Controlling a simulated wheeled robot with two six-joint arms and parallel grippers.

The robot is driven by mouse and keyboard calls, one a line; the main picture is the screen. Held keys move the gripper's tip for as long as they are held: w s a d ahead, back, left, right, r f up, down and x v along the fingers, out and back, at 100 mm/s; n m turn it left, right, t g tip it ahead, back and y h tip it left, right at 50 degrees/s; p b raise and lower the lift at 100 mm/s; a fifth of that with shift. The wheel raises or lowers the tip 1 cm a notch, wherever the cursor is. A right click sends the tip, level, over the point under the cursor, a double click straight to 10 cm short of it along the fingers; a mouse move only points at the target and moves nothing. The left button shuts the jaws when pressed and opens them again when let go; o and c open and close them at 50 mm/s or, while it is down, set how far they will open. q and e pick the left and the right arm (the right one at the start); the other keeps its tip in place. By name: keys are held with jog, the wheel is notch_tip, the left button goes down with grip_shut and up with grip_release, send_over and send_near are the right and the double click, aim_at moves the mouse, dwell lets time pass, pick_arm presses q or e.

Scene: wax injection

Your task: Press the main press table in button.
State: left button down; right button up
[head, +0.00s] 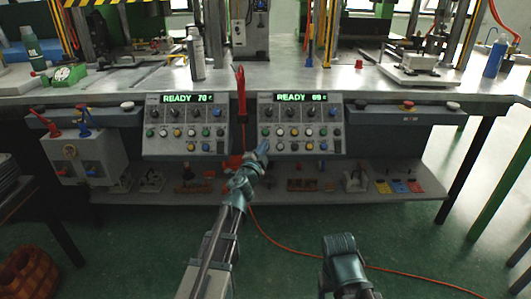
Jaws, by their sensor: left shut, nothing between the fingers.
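Two grey control panels hang under the front edge of the metal bench. The left panel (186,145) has a green display reading READY 70, and the right panel (300,145) one reading READY 69. Each has black knobs above rows of small coloured buttons. The button labels are too small to read, so I cannot tell which is the table in button. My left gripper (263,148) is shut and empty, its tip by the lower left edge of the right panel. I cannot tell if it touches. Of my right arm, only a teal link shows at the bottom; its gripper is not visible.
A red tool (241,95) stands upright between the panels. Side boxes with black, red and white buttons flank them, the right one (405,114) under the bench edge. A lower shelf (270,195) holds several small parts. A red hose (300,252) crosses the green floor.

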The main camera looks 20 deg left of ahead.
pick_arm(q)
jog(key=shift+w+a+f+b, duration=0.15)
jog(key=shift+w+f+b, duration=0.15)
jog(key=shift+w+f, duration=0.2)
jog(key=shift+w+a+f+b, duration=0.15)
jog(key=shift+w+f+b, duration=0.2)
jog(key=shift+w, duration=0.25)
jog(key=shift+f, duration=0.1)
dwell(1.1)
jog(key=shift+w+a+f, duration=0.1)
jog(key=shift+w+f, duration=0.1)
jog(key=shift+w, duration=0.1)
